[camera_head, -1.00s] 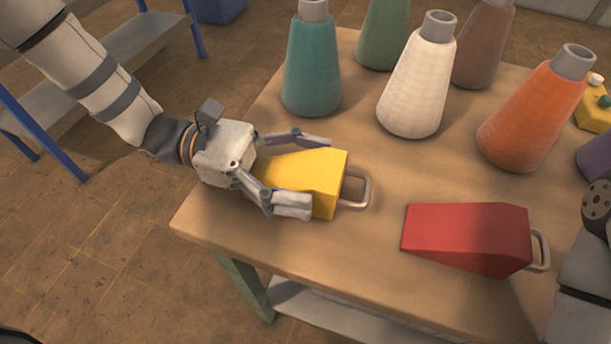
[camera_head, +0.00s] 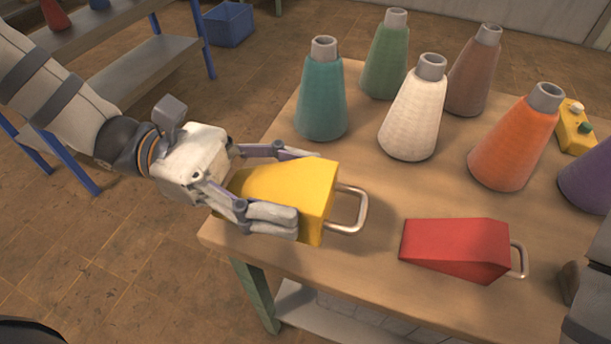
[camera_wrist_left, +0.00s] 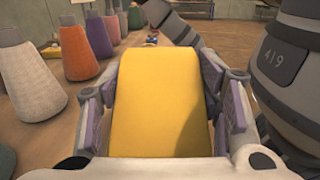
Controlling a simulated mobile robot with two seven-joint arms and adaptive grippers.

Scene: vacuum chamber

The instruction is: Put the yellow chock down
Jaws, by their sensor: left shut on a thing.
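The yellow chock (camera_head: 290,190) is a wedge-shaped block with a metal loop handle at its right end. My left gripper (camera_head: 285,185) is shut on it, one finger along each side. The chock appears to be held a little above the table (camera_head: 375,200), near its left edge; its underside is hidden. In the left wrist view the chock (camera_wrist_left: 158,105) fills the space between the fingers of the left gripper (camera_wrist_left: 160,110).
A red chock (camera_head: 455,245) with a handle lies to the right on the table. Several yarn cones stand behind, the nearest teal (camera_head: 321,95) and white (camera_head: 415,115). A yellow button box (camera_head: 575,130) is at the far right. Bare tabletop lies between the chocks and cones.

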